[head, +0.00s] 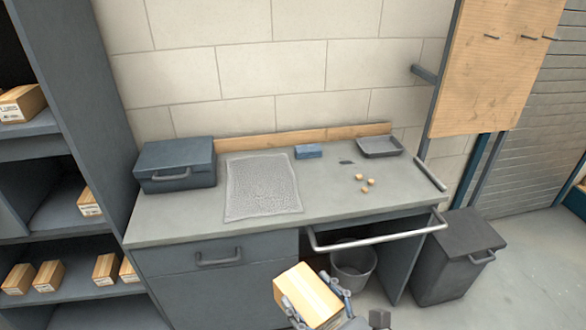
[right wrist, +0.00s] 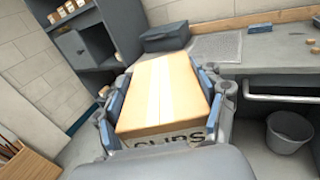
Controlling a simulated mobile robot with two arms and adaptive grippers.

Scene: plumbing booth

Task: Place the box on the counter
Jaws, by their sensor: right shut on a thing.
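A tan cardboard box (head: 308,293) with a pale tape strip is held by my right gripper (head: 318,298) at the bottom of the head view, in front of the counter and apart from it. In the right wrist view the box (right wrist: 165,90) fills the space between the blue-padded fingers (right wrist: 165,105), which press on its two sides. Printing shows on its near end. The grey counter (head: 190,226) stands against the block wall, its front edge beyond the box. My left gripper is not in view.
On the counter are a dark toolbox (head: 175,167), a textured mat (head: 262,187), a blue block (head: 309,152), a shallow tray (head: 380,147) and small tan pieces (head: 364,184). A rail (head: 375,237) juts from the front. Shelves with boxes (head: 50,275) stand left; a bin (head: 455,255) stands right.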

